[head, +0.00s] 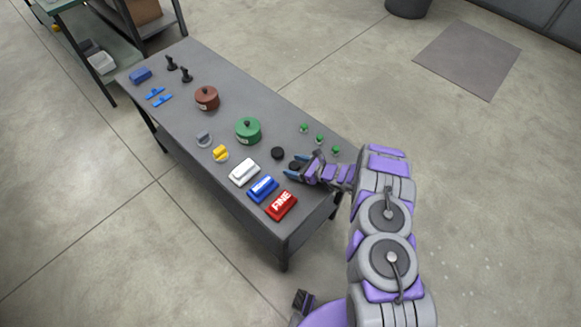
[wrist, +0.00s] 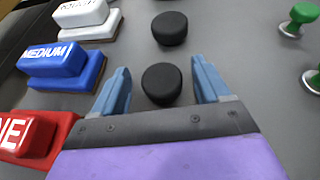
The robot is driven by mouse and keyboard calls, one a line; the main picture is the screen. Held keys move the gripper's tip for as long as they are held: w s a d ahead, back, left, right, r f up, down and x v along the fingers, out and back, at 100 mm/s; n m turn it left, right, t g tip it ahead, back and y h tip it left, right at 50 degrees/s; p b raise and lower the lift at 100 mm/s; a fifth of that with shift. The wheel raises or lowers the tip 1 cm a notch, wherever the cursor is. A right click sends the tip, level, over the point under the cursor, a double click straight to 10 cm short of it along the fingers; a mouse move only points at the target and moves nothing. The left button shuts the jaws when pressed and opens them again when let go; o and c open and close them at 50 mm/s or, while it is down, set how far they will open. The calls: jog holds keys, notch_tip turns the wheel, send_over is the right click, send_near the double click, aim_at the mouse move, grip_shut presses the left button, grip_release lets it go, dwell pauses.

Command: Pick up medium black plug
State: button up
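Two round black plugs lie on the grey table (head: 180,120). The nearer black plug (wrist: 161,83) sits between the two blue fingers of my gripper (wrist: 159,68), with a gap on each side. It is partly covered by the gripper (head: 291,170) in the head view. The other black plug (wrist: 170,28) stands just beyond the fingertips, and shows clear of the gripper in the head view (head: 278,153). My gripper is open and holds nothing. No size label shows on either plug, so I cannot tell which is medium.
White, blue "MEDIUM" (head: 263,189) and red "FINE" (head: 281,205) blocks lie left of the gripper. Small green-topped pieces (head: 319,138) stand to its right. Green (head: 248,131) and brown (head: 207,98) lidded pots stand farther along the table.

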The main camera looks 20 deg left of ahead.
jog(key=shift+w+v, duration=0.2)
jog(key=shift+v, duration=1.05)
jog(key=c, duration=0.3)
jog(key=shift+d+f, duration=0.1)
jog(key=shift+d, duration=0.05)
jog(key=shift+c, duration=0.7)
jog(key=shift+a, duration=0.25)
jog(key=shift+c, duration=0.8)
jog(key=shift+s+a+f, duration=0.1)
jog(key=shift+a+f, duration=0.1)
jog(key=shift+a, duration=0.35)
jog(key=shift+a+f, duration=0.2)
jog(key=shift+a, duration=0.4)
jog(key=c, duration=0.4)
jog(key=shift+d, duration=0.3)
jog(key=shift+c, duration=0.6)
jog(key=shift+d+r, duration=0.1)
jog(key=shift+d, duration=0.45)
jog(key=shift+r, duration=0.15)
